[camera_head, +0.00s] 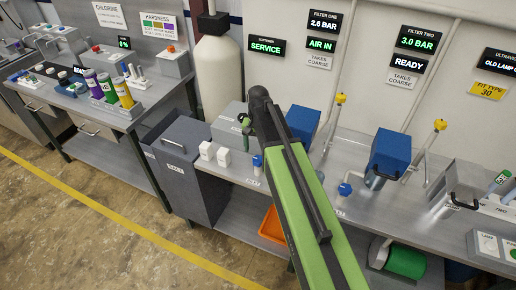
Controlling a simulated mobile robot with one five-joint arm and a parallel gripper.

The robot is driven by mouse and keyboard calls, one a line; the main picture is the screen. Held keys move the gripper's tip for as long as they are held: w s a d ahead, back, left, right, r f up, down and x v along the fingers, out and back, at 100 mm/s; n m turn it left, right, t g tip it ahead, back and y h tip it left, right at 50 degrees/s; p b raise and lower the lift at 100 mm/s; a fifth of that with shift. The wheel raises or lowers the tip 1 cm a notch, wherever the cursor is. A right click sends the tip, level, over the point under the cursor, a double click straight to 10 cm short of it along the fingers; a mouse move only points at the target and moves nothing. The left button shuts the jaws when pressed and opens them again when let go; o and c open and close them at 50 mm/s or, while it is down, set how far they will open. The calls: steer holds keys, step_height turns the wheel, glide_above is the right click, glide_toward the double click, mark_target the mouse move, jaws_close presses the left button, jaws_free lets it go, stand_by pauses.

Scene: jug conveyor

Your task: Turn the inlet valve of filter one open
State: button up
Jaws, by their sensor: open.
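The filter one sign (324,22) reads 2.6 BAR, with an AIR IN sign (321,44) below it. Under it on the bench stands a blue filter housing (303,121), partly hidden behind my green and black arm. A yellow knob (340,99) tops a thin pipe to its right. Blue-capped fittings stand at the bench front, one left of my arm (257,161) and one right of it (344,189). I cannot tell which is the inlet valve. My arm reaches up from the bottom edge across the filter one area. I cannot make out my gripper.
Filter two's blue housing (388,152) and yellow knob (440,124) are to the right. A grey softener box (231,124) and white tank (219,75) are left of my arm. An orange bin (273,226) sits below the bench. The floor at left is clear.

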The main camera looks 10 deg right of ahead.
step_height(320, 180, up, 12)
steer(key=p, duration=1)
steer(key=shift+f, duration=0.1)
steer(key=b, duration=0.5)
glide_toward(259, 160)
steer(key=s+f+b, duration=0.4)
steer(key=s+b, duration=0.1)
steer(key=b, duration=0.3)
steer(key=s+f+n+b, duration=0.3)
steer(key=s+n, duration=0.1)
steer(key=s, duration=0.3)
steer(key=shift+s+d+f+n, duration=0.2)
steer(key=shift+n, duration=0.2)
